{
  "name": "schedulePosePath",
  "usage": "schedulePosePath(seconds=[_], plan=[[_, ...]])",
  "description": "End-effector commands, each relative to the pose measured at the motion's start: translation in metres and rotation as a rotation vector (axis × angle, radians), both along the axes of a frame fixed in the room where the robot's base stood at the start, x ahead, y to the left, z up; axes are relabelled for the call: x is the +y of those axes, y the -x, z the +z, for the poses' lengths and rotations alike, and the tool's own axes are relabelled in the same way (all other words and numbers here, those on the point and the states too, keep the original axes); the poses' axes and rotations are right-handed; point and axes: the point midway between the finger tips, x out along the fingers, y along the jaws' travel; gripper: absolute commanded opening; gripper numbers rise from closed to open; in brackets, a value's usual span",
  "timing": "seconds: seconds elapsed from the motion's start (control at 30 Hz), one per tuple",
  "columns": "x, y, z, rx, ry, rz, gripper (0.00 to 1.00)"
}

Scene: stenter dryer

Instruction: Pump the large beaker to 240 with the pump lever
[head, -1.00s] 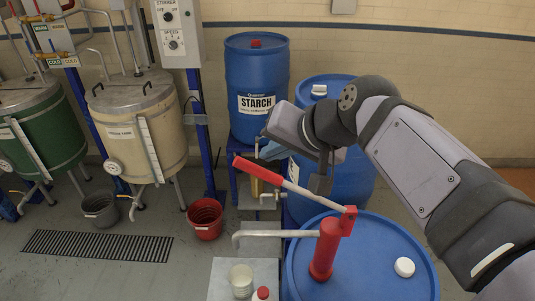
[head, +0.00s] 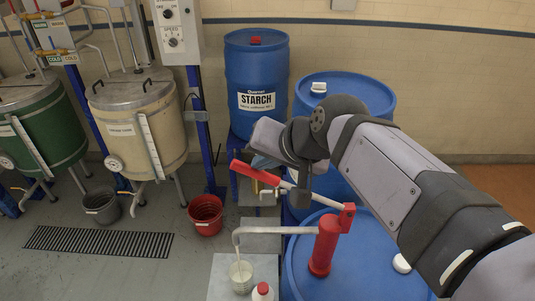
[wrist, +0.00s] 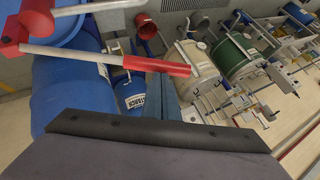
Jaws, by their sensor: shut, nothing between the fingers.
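The pump lever has a red grip (head: 256,173) and a pale rod, and slopes from the red pump (head: 325,245) on the blue drum up to the left. In the wrist view the red grip (wrist: 157,65) lies just above my fingers (wrist: 163,98). My gripper (head: 262,163) is shut and empty, at or just behind the grip; contact cannot be told. The clear beaker (head: 241,277) stands under the end of the grey spout (head: 272,230). It holds something pale, and a thin pale stream seems to run into it. Its level marks are too small to read.
A red-capped bottle (head: 262,292) stands beside the beaker on a grey stand (head: 218,272). A blue starch drum (head: 257,70) and another blue drum are behind the lever. A red bucket (head: 205,214) and a grey bucket (head: 102,206) stand on the floor at left.

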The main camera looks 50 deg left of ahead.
Motion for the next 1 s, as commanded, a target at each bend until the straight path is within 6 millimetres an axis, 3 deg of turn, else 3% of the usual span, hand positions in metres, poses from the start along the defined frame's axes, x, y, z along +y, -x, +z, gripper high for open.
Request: schedulePosePath(seconds=[0.3,0.6,1.0], plan=[[0.021,0.022,-0.047,-0.122,0.132,0.006,0.0],[0.034,0.035,-0.1,-0.116,0.124,0.002,0.0],[0.038,0.041,-0.129,-0.113,0.128,0.001,0.0]])
